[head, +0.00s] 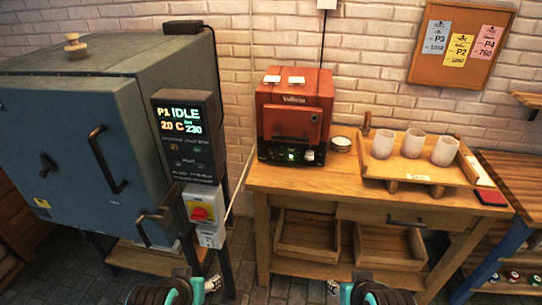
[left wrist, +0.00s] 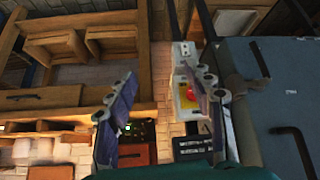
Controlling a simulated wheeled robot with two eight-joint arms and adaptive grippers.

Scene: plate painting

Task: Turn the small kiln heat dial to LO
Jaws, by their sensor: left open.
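The small kiln (head: 293,110) is an orange-red box on the wooden table in the head view. Its front panel has a lit green display (head: 291,154) and a pale round dial (head: 309,155) to the right. The dial's marks are too small to read. In the left wrist view, which is upside down, the small kiln (left wrist: 136,154) shows low between the fingers; I cannot make out its dial there. My left gripper (left wrist: 158,75) is open and empty, well apart from the kiln. My right gripper's fingers are not in view; only arm parts show at the head view's bottom edge.
A large grey-blue kiln (head: 70,150) with a controller (head: 188,165) and red-yellow switch (head: 200,212) stands left. On the wooden table (head: 355,211), a small bowl (head: 341,144) sits beside the small kiln, and a tray (head: 418,170) holds three white cups.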

